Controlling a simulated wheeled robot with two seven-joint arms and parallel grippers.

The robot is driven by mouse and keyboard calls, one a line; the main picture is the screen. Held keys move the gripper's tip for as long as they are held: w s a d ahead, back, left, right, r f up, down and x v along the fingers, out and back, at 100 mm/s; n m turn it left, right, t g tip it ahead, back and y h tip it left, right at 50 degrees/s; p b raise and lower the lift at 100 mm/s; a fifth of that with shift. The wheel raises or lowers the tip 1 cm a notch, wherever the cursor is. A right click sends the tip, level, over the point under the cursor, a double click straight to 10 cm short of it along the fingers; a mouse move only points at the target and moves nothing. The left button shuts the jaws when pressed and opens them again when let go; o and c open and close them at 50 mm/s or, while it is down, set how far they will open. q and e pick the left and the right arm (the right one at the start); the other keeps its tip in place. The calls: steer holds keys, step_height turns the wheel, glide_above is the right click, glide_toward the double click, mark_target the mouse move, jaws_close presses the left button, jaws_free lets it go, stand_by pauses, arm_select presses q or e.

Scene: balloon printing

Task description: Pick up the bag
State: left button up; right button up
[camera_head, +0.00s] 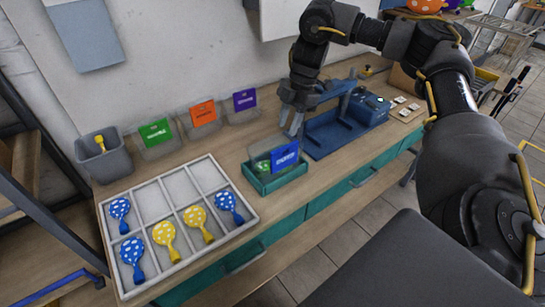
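A clear bag or pouch with a blue label (284,157) stands tilted in a small green tray (271,184) near the table's middle. Something green shows beside the label, too small to make out. My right gripper (291,128) points down just above and behind the blue label. A gap shows between its fingers, and nothing is seen held in them. I cannot tell whether the fingertips touch the bag's top edge. Similar clear holders with a green label (155,132), an orange label (203,113) and a purple label (244,100) stand along the wall. My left gripper is not in view.
A white compartment tray (253,217) with several blue and yellow dotted balloons lies at the front left. A grey bin (106,163) stands behind it. A dark blue machine (335,132) stands just right of the gripper, with a small board (404,109) beyond.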

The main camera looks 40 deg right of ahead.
mark_target(285, 146)
steer(key=f, duration=0.3)
steer(key=s+f+b, duration=0.1)
steer(key=shift+a+f, duration=0.3)
steer(key=shift+a, duration=0.05)
steer(key=shift+w+a+f, duration=0.1)
steer(key=shift+w+f, duration=0.1)
steer(key=shift+f, duration=0.05)
steer(key=shift+a, duration=0.1)
steer(key=shift+s+f, duration=0.1)
steer(key=shift+f, duration=0.1)
steer(key=p+x, duration=0.2)
steer(key=x, duration=0.1)
steer(key=shift+f, duration=0.4)
steer(key=shift+a+f, duration=0.1)
steer(key=shift+f, duration=0.4)
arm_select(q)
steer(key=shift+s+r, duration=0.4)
arm_select(e)
jaws_close()
